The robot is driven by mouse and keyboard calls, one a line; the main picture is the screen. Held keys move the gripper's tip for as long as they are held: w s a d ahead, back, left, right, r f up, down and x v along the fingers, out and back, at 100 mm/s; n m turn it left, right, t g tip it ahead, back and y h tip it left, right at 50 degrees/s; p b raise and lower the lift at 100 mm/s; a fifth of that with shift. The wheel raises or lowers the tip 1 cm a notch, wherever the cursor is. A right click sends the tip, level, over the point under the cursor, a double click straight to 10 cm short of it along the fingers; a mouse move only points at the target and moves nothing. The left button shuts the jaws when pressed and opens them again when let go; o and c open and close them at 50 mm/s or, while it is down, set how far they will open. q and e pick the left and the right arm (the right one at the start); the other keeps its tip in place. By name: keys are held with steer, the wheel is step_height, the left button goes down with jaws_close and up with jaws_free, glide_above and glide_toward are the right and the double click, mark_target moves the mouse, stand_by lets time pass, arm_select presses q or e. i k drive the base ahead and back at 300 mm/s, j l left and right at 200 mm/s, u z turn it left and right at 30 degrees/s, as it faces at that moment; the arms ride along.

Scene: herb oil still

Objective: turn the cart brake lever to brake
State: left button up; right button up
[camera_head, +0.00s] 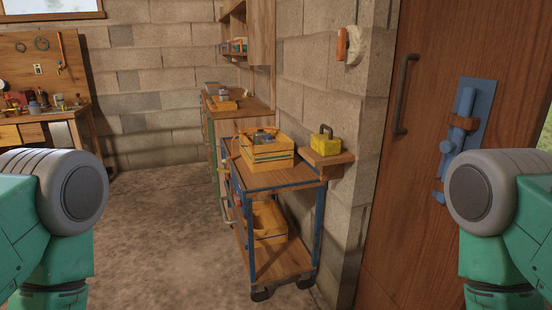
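A wheeled cart (290,178) with a blue metal frame and two wooden shelves stands against the block wall, right of the middle. Small red and orange parts show at the cart's left end (237,200), but they are too small to tell which, if any, is the brake lever. Dark castors (262,294) show under the cart's near end. My two green and grey arms come in at the left and right edges. Neither gripper is in view.
Wooden crates stand on the cart's top (268,157) and lower shelf (268,238). A yellow box (325,143) sits on a wall ledge (328,160). A wooden door (425,180) is at right, a workbench (45,118) at far left. The floor (165,230) left of the cart is clear.

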mark_target(237, 201)
steer(key=i+j+u, duration=0.15)
steer(key=i+j, duration=0.3)
steer(key=j+z, duration=0.1)
steer(key=z, duration=0.2)
steer(key=i+j+z, duration=0.6)
steer(key=j+z, duration=0.25)
steer(key=i+j, duration=0.15)
steer(key=j, duration=0.15)
steer(key=i+j, duration=0.2)
steer(key=i+j+z, duration=0.1)
steer(key=j, duration=0.3)
steer(key=i+j, duration=0.2)
steer(key=j, duration=0.1)
